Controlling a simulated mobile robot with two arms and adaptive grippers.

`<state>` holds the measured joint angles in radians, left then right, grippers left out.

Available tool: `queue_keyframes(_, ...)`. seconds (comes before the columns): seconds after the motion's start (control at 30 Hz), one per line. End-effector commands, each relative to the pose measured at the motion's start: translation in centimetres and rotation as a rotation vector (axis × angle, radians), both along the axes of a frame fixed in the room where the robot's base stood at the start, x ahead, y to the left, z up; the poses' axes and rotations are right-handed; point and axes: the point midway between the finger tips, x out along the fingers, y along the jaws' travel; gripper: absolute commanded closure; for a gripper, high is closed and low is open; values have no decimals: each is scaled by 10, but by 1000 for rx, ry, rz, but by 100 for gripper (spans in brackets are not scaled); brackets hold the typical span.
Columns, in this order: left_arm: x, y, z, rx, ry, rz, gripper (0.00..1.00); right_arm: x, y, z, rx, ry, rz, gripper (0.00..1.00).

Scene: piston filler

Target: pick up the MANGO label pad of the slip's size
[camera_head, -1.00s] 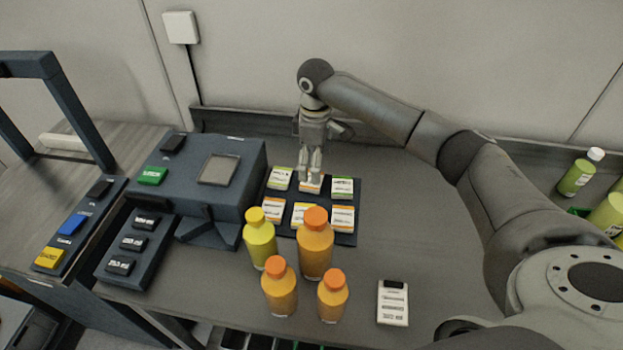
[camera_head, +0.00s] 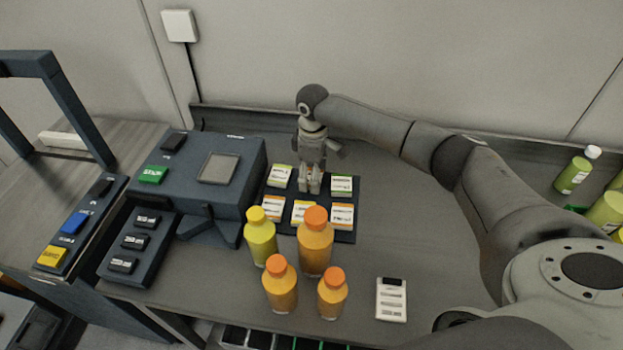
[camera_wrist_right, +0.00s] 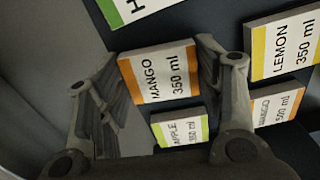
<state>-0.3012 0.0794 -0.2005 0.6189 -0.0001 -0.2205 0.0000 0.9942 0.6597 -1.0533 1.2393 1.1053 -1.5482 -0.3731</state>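The MANGO 350 ml label pad (camera_wrist_right: 163,75), white with an orange edge, lies on the dark pad tray (camera_head: 346,238) in the middle of the back row. My right gripper (camera_head: 310,188) is down over this pad and hides most of it in the head view. In the right wrist view the gripper (camera_wrist_right: 160,85) is open, one finger on each side of the pad, with a narrow gap at the right finger. A MANGO 500 ml pad (camera_wrist_right: 277,107) lies in the front row. A white slip-like card (camera_head: 391,301) lies at front right, its print unreadable. My left gripper is not in view.
A LEMON 350 ml pad (camera_wrist_right: 285,45) and a green-edged APPLE pad (camera_wrist_right: 180,128) lie close beside the fingers. Filled bottles (camera_head: 315,245) stand just in front of the tray. A dark machine (camera_head: 220,170) stands to its left.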

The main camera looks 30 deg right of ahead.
Motion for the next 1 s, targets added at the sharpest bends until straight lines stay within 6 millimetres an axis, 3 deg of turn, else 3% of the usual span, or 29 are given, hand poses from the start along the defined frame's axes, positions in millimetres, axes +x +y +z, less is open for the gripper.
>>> queue_keyframes(0.1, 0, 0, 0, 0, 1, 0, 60, 0, 0, 0, 0, 0, 0, 63)
queue_keyframes(0.53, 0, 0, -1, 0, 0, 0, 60, 1, 0, 10, 2, -3, 0, 64)
queue_keyframes(0.7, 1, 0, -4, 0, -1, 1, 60, 0, 1, 34, 2, -3, 2, 64)
queue_keyframes(0.83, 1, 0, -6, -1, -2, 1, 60, -16, 3, 50, 0, -3, 3, 64)
queue_keyframes(1.0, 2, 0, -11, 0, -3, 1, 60, -45, 8, 85, 1, -5, 4, 64)
